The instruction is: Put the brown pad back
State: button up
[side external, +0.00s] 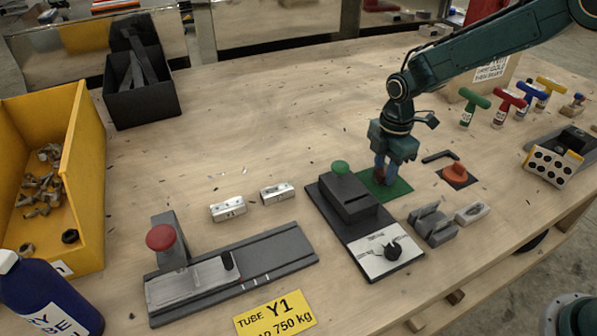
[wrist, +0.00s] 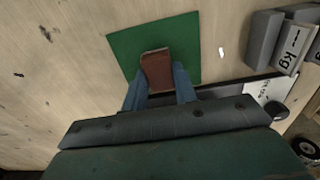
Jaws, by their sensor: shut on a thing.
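The brown pad (wrist: 157,72) is between the two blue fingers of my gripper (wrist: 160,88) in the wrist view. My gripper (side external: 384,180) is shut on it and points down over a green mat (side external: 397,190). The green mat also shows in the wrist view (wrist: 125,50), around and beneath the pad. In the side external view the pad shows only as a small dark reddish patch by the fingers. I cannot tell whether the pad touches the mat.
Grey blocks (side external: 433,225) lie in front, and an orange knob (side external: 455,172) sits to the right. Several T-handled tools (side external: 507,103) stand at the back right. The middle back of the table is clear.

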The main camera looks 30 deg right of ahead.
aim_at(385, 171)
jog(key=shift+f, duration=0.35)
jog(key=shift+f, duration=0.1)
jog(key=o, duration=0.9)
jog(key=shift+o, duration=0.2)
notch_tip(385, 171, up, 12)
jog(key=shift+r, duration=0.2)
dwell(0.5)
